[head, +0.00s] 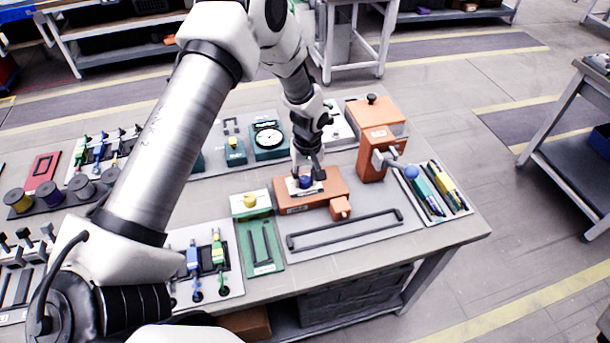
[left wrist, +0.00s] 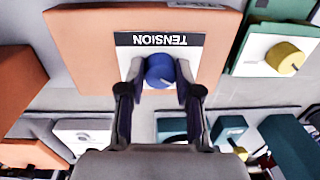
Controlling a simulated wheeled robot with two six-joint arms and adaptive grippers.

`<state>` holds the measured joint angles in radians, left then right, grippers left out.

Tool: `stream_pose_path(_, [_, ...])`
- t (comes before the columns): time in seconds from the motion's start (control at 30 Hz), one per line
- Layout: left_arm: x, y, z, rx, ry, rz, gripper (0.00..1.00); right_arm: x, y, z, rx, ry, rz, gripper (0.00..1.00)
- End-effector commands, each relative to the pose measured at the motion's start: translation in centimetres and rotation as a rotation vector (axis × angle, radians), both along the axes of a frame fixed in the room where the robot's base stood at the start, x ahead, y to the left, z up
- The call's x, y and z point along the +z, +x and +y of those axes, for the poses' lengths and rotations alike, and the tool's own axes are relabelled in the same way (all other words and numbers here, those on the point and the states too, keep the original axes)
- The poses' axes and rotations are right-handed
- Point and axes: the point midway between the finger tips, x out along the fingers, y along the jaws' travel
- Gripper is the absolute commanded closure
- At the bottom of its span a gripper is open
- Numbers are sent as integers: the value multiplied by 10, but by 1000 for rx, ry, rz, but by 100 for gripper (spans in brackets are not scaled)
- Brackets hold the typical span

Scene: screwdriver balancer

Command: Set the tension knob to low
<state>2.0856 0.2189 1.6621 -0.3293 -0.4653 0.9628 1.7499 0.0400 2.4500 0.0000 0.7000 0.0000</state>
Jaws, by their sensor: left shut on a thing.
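The tension knob is a blue round knob (left wrist: 159,71) on a white plate under a black TENSION label (left wrist: 160,39), which reads upside down in the left wrist view. It sits on top of an orange block (head: 335,184), where the knob (head: 305,182) shows small in the head view. My left gripper (left wrist: 160,82) reaches down from above with a finger on each side of the knob, shut on it. In the head view the left gripper (head: 306,176) partly covers the plate. The knob's pointer and the low mark cannot be made out. My right gripper is not in view.
A yellow knob (head: 250,200) on a green block stands just left. A taller orange machine (head: 378,135) with a blue ball handle (head: 411,171) stands at right. A dial gauge (head: 268,138) is behind. A dark bar handle (head: 345,230) lies in front.

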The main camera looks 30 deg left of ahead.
Motion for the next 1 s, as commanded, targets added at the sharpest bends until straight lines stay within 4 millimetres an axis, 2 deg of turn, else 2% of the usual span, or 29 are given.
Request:
stream_pose_path(0.3, [-2,0,0,86,0,1,100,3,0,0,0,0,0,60])
stream_pose_path(0.7, [-2,0,0,93,0,1,100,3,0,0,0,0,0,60])
stream_pose_path(0.73, [-2,0,0,93,0,1,59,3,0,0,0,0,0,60])
stream_pose_path(0.8, [-2,0,0,92,0,1,41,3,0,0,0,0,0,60])
stream_pose_path(1.0, [-1,0,0,92,-1,0,41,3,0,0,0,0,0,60])
